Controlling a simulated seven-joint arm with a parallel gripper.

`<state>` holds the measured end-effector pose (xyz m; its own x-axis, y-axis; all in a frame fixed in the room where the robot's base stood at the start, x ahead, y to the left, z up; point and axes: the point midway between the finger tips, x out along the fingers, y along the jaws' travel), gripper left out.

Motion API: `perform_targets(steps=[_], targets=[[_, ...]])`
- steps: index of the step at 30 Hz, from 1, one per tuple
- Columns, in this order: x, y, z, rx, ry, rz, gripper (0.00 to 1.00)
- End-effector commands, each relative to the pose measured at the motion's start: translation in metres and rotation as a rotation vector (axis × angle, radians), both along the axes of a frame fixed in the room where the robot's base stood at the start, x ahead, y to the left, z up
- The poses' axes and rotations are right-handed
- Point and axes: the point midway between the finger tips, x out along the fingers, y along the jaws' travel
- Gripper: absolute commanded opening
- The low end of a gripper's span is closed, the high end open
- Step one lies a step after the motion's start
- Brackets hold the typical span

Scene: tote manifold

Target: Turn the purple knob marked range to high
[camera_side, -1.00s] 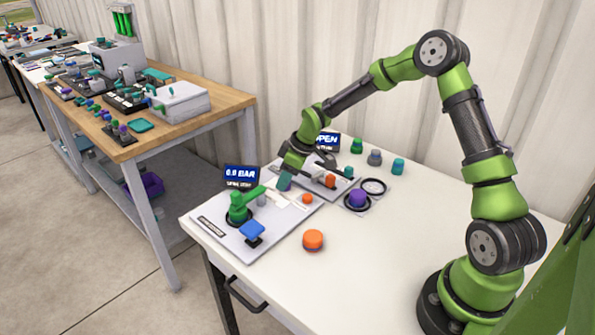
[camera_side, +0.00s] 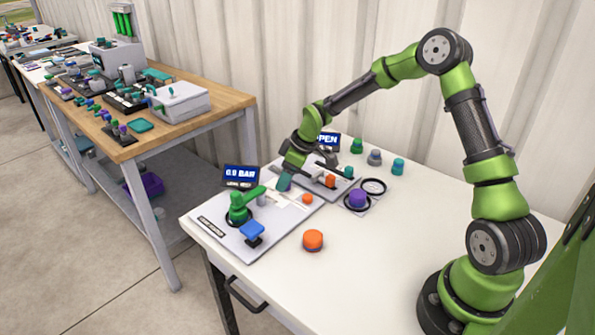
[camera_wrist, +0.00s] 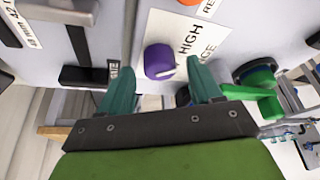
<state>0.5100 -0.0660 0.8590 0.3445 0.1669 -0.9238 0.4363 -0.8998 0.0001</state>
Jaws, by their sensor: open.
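My gripper (camera_wrist: 161,78) is open, with one teal finger to each side of the knob and a gap visible on both sides. I cannot tell how deep the fingertips reach. In the side view my gripper (camera_side: 285,183) points down over the panel (camera_side: 268,242), and it hides the knob there.
A green lever valve (camera_side: 238,210), a blue square handle (camera_side: 253,231) and a small display (camera_side: 240,177) stand close by. Another purple knob (camera_side: 358,198) sits to the right. A loose orange cap (camera_side: 313,240) lies in front.

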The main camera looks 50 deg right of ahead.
Motion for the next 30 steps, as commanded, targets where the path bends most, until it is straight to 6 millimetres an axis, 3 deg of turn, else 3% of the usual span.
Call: perform_targets(steps=[18,24,30], targets=[[-0.046,-0.023,0.125,-0.003,-0.003,-0.002,0.64],[-0.054,-0.026,0.145,-0.002,-0.001,0.0,0.64],[-0.056,-0.027,0.15,0.0,0.001,0.0,0.64]])
